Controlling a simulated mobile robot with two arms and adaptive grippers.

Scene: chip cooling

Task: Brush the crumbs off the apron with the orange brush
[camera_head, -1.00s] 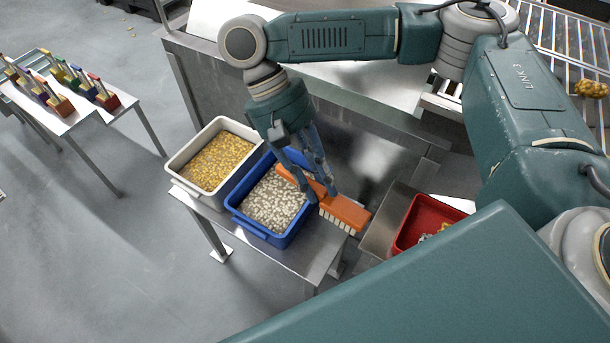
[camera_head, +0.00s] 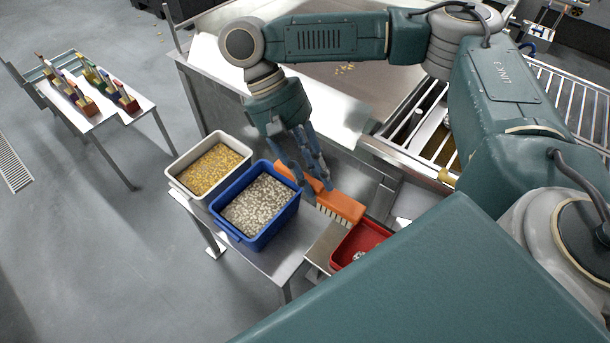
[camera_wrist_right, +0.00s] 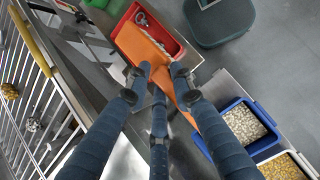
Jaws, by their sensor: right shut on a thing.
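The orange brush (camera_head: 341,206) has a flat block with pale bristles facing down and a slimmer orange handle. My right gripper (camera_head: 322,184) is shut on its handle and holds it beside the blue tub, near the red bin. In the right wrist view the brush block (camera_wrist_right: 142,46) points away from the fingers (camera_wrist_right: 160,82) and overlaps the red bin. A few yellow crumbs (camera_head: 345,68) lie on a flat brownish surface (camera_head: 385,77) at the back, behind my arm. I cannot tell for certain which surface is the apron. My left gripper is out of view.
A blue tub (camera_head: 247,240) of pale pieces and a white tub (camera_head: 178,185) of yellow pieces stand on a steel table. The red bin (camera_head: 352,262) is to their right. A wire rack (camera_head: 575,100) is at right. Several coloured-handled tools (camera_head: 72,95) stand on far-left tables.

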